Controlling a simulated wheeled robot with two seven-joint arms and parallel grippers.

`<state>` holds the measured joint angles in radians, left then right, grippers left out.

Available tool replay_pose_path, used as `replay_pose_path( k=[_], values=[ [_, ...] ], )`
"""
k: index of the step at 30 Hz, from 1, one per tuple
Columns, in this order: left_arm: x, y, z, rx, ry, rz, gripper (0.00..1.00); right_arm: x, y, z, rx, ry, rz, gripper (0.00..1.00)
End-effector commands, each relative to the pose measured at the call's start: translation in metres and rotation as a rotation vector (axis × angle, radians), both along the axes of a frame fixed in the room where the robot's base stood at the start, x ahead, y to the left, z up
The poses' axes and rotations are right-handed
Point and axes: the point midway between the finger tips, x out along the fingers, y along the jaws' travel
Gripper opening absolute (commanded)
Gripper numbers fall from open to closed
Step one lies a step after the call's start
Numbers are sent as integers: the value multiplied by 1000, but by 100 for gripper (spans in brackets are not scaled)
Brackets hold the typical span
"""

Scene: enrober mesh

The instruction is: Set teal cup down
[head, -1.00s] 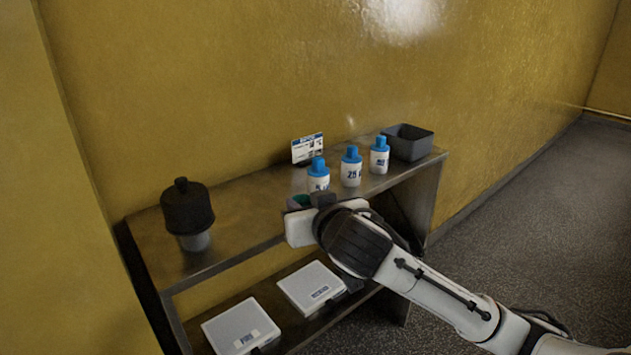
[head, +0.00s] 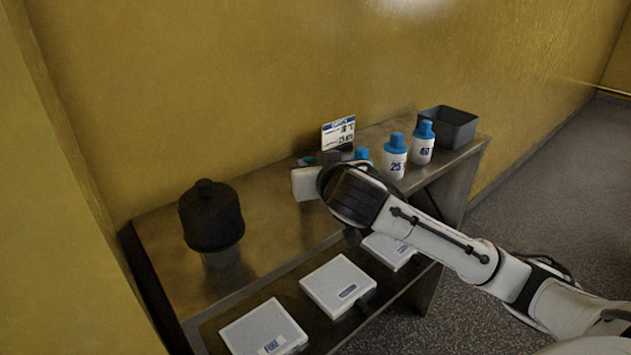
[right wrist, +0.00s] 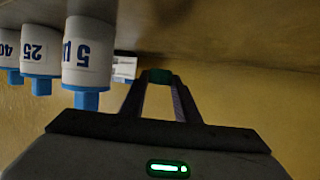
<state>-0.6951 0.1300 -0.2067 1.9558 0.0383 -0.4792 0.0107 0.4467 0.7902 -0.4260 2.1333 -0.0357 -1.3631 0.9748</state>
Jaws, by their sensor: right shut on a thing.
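The teal cup (head: 308,160) shows only as a small green sliver in the head view, behind my right gripper (head: 320,160). In the right wrist view, which is upside down, the teal cup (right wrist: 158,75) sits between the fingertips of the right gripper (right wrist: 160,84). The gripper is shut on it. The cup is near the back of the metal shelf's top (head: 275,208), by the sign. I cannot tell whether its base touches the shelf. Most of the cup is hidden. My left gripper is not in view.
Several white bottles with blue caps, such as the 25 bottle (head: 395,160), stand right of the gripper; the nearest is mostly hidden. A sign (head: 338,132) stands behind. A grey bin (head: 450,127) is at the right end, a black-topped container (head: 210,215) at left.

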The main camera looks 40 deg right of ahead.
Motion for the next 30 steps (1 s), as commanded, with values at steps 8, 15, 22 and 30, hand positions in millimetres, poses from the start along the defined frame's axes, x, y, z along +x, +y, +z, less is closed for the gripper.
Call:
replay_pose_path(
  k=[8,15,22,30],
  values=[
    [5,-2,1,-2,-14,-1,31,-1,0,-36,-2,4,0,8],
    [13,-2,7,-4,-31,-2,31,0,0,-36,-1,0,0,8],
    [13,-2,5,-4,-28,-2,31,0,0,-39,1,1,1,45],
    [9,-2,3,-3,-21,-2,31,0,0,-38,-1,0,1,47]
  ],
)
